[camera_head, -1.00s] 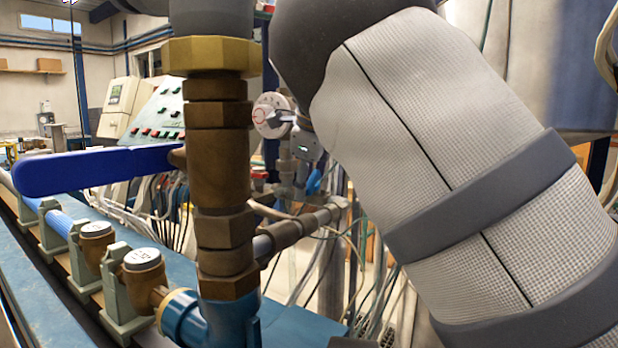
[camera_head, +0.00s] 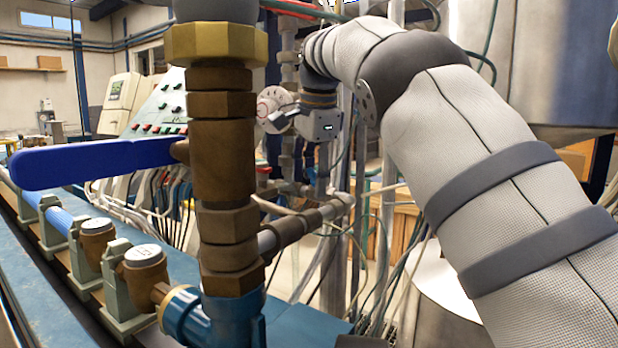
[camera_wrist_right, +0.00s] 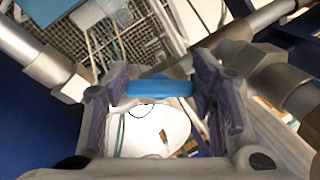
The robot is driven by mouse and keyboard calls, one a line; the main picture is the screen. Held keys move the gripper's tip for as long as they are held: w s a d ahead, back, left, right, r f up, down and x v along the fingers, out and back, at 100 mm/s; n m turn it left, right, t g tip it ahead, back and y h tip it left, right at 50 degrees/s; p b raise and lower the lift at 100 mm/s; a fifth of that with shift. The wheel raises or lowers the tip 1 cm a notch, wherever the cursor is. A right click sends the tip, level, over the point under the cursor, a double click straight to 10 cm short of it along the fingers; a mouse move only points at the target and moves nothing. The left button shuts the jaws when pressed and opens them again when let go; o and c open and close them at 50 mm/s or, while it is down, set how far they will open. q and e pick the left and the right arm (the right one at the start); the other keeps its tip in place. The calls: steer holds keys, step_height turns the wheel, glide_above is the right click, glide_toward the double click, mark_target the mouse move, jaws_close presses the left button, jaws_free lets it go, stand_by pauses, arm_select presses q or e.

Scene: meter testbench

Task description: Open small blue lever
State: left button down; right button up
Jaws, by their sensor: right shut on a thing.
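The small blue lever (camera_wrist_right: 160,88) lies across the middle of the right wrist view, between the two purple-padded fingers of my right gripper (camera_wrist_right: 160,95). The fingers meet its two ends, and the gripper is shut on it. In the head view my right gripper (camera_head: 284,119) is behind the brass valve column, near the pipes. The small blue lever cannot be made out there. My left gripper is not in view.
A large blue lever (camera_head: 95,163) sticks out left from the brass column (camera_head: 222,150) in front. Brass meters (camera_head: 143,268) stand on the bench below. Pipes and cables crowd around my right gripper. A control panel (camera_head: 158,105) stands behind.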

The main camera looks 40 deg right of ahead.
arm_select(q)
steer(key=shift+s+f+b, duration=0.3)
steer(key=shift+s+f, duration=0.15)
arm_select(e)
steer(key=shift+f+n+g, duration=0.15)
steer(key=shift+n+g, duration=0.35)
steer(key=shift+n, duration=0.4)
steer(key=o, duration=1.2)
steer(key=shift+c, duration=0.2)
